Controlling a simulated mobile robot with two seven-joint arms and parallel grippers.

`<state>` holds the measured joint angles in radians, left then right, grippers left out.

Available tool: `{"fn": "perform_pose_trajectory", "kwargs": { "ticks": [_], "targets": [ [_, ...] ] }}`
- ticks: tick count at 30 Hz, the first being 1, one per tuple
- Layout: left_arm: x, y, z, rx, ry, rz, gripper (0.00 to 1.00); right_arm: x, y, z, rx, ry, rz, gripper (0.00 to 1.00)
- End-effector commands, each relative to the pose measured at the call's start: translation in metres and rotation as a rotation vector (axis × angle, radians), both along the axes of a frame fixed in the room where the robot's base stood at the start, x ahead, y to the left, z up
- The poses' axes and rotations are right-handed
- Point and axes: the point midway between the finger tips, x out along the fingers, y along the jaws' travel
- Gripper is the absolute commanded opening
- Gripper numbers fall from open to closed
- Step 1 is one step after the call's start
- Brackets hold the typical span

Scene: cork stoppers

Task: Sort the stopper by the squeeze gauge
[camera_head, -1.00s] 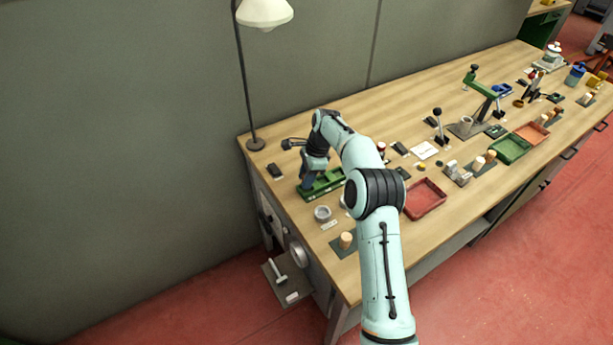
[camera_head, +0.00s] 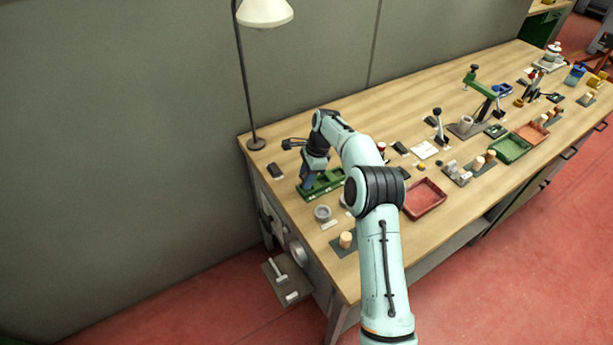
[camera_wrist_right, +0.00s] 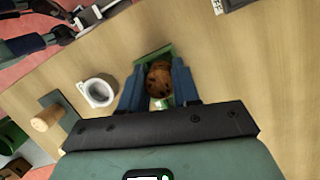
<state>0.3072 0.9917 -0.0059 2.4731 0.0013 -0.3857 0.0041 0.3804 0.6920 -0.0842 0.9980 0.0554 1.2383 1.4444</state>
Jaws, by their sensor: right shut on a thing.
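My right gripper (camera_head: 307,187) is at the green squeeze gauge (camera_head: 327,183) near the left end of the bench. In the right wrist view its blue fingers (camera_wrist_right: 158,88) are shut on a brown, dark-speckled cork stopper (camera_wrist_right: 159,76). Part of the green gauge (camera_wrist_right: 160,54) shows behind and below the stopper. I cannot tell whether the stopper touches the gauge. In the head view the stopper is hidden by the gripper. My left gripper is not in view.
A grey ring (camera_head: 322,213) and a light cork on a dark pad (camera_head: 345,240) stand near the gauge. A red tray (camera_head: 425,198) and a green tray (camera_head: 510,149) lie to the right. A lamp (camera_head: 256,143) stands behind.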

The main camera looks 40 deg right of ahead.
Motion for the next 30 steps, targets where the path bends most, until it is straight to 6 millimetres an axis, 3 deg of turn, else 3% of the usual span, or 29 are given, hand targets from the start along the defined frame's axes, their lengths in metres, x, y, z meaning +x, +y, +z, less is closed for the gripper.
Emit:
{"fn": "perform_pose_trajectory", "kwargs": {
  "ticks": [30],
  "targets": [
    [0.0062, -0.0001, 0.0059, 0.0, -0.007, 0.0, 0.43, 0.0009, 0.0001, 0.0, 0.0, 0.0, 0.0, 0.0]
  ]
}}
